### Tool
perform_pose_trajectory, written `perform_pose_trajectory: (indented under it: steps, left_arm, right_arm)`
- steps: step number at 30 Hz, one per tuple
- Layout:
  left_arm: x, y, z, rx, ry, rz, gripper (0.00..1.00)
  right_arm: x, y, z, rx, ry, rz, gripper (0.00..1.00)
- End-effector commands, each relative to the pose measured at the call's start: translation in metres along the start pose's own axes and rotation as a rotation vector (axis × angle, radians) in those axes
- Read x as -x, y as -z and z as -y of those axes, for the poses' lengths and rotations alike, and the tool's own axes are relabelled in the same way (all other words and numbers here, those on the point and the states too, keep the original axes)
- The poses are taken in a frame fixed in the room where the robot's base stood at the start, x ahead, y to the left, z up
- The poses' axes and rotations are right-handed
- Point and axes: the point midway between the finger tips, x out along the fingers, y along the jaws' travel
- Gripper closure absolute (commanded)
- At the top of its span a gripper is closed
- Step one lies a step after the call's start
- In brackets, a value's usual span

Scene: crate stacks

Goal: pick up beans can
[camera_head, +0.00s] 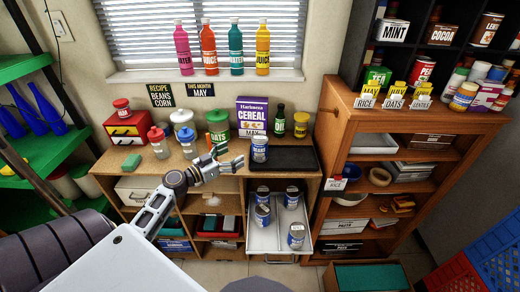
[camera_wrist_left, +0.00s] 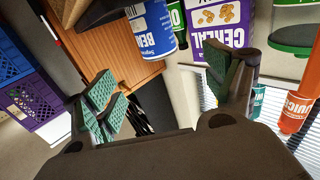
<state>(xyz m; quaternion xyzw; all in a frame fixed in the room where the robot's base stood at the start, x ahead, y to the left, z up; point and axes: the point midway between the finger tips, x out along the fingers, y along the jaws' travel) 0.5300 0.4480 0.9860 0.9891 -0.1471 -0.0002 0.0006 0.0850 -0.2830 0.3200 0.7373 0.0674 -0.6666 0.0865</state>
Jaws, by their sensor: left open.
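My left gripper (camera_head: 236,158) is open and empty just left of the can, above the counter's front edge. In the left wrist view the beans can (camera_wrist_left: 152,30) appears upside down, beyond and between the open fingers (camera_wrist_left: 168,82), apart from them. My right gripper is not in view.
A purple cereal box (camera_head: 250,115), a dark green bottle (camera_head: 279,121) and a yellow jar (camera_head: 301,124) stand behind. A green-lidded oats jar (camera_head: 218,126) is at left. Below, an open drawer (camera_head: 263,238) holds several cans.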

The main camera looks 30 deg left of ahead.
Motion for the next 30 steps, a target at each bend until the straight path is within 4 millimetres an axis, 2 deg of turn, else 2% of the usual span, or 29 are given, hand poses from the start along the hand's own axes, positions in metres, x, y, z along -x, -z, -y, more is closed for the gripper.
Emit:
perform_pose_trajectory:
  steps: [11,30]
  left_arm:
    - [-0.005,0.001,0.000,-0.001,-0.001,-0.001,0.15]
    - [-0.063,0.002,0.000,0.000,-0.001,-0.001,0.15]
  right_arm:
    - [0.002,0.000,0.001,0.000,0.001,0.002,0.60]
    - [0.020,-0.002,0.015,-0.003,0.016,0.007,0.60]
